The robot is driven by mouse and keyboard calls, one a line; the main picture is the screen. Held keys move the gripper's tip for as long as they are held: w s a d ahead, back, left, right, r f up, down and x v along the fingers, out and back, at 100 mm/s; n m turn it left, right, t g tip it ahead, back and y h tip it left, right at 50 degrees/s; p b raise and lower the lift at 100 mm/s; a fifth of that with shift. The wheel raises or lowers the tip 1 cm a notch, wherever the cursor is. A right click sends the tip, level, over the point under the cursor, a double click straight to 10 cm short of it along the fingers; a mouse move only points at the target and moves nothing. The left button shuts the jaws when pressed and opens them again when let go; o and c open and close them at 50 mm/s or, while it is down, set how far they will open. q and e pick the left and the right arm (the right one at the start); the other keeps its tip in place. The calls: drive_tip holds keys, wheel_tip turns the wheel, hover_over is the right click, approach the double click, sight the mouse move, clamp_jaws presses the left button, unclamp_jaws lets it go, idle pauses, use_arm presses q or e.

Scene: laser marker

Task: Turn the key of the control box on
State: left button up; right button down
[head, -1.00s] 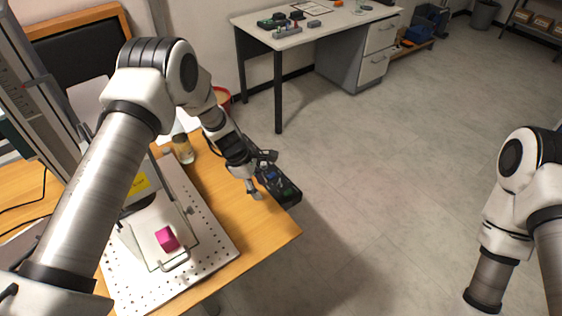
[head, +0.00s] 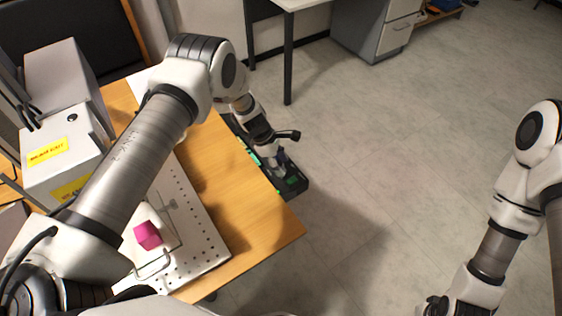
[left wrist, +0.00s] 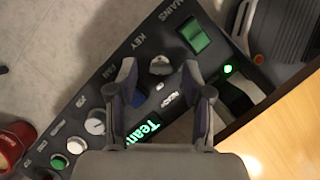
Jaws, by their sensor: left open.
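The black control box (head: 294,186) lies along the far right side of the wooden table. In the left wrist view, its panel (left wrist: 100,75) fills the middle, with a lit green switch (left wrist: 195,35) by the word MAINS. The silver round key switch (left wrist: 160,65) sits below it, by the word KEY. My left gripper (left wrist: 160,74) is open, its two fingers over the panel on either side of the key switch. I cannot tell whether they touch it. In the head view, my left gripper (head: 278,155) is just above the box. My right gripper (head: 436,305) is partly cut off at the bottom edge.
A pink cube (head: 148,235) rests on a perforated plate (head: 205,235). A grey cabinet with yellow labels (head: 60,140) stands on the left. A red container (left wrist: 12,143) is at the wrist view's left edge. The floor right of the table is clear.

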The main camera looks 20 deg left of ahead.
use_arm(q)
drive_tip(key=shift+f, duration=0.15)
clamp_jaws()
